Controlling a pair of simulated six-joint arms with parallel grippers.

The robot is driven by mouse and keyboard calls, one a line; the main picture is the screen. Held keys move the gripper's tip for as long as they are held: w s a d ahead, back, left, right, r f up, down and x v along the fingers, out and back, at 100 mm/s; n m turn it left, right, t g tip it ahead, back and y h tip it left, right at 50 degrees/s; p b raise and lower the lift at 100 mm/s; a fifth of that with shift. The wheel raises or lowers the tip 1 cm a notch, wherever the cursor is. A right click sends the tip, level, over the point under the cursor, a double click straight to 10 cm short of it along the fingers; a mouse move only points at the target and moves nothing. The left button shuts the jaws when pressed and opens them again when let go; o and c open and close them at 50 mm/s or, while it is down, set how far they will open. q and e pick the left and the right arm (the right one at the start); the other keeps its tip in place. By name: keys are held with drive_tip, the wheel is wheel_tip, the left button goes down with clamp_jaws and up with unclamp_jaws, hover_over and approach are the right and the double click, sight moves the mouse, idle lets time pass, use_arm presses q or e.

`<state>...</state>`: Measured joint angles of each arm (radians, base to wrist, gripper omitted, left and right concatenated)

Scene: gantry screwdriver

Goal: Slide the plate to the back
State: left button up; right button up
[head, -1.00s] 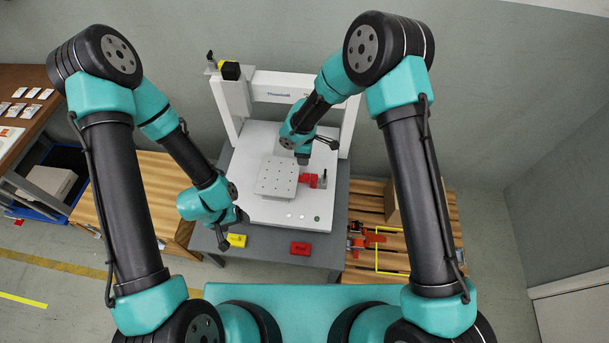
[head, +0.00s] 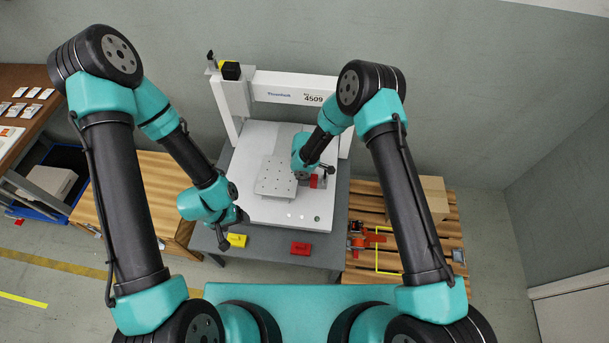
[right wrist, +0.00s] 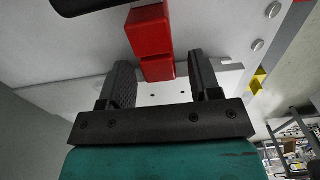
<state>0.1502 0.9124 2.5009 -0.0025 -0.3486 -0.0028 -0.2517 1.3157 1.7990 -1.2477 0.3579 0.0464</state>
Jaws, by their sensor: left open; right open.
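The plate (head: 274,179) is a light grey square with a grid of small holes. It lies on the white bed of the gantry machine in the head view. A red block (head: 316,181) sits at its right edge. In the right wrist view the plate (right wrist: 177,91) shows behind the fingers, and the red block (right wrist: 152,38) shows ahead of them. My right gripper (right wrist: 160,78) is open, its fingers on either side of the line of the red block; contact is unclear. My left gripper (head: 234,229) is open and empty at the bed's front left.
The white gantry frame (head: 285,88) stands behind the bed (head: 258,140). A yellow block (head: 237,240) and a red block (head: 301,248) lie on the grey table in front. A wooden pallet (head: 376,262) with a box (head: 428,192) is at the right.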

clamp_jaws()
idle(0.6)
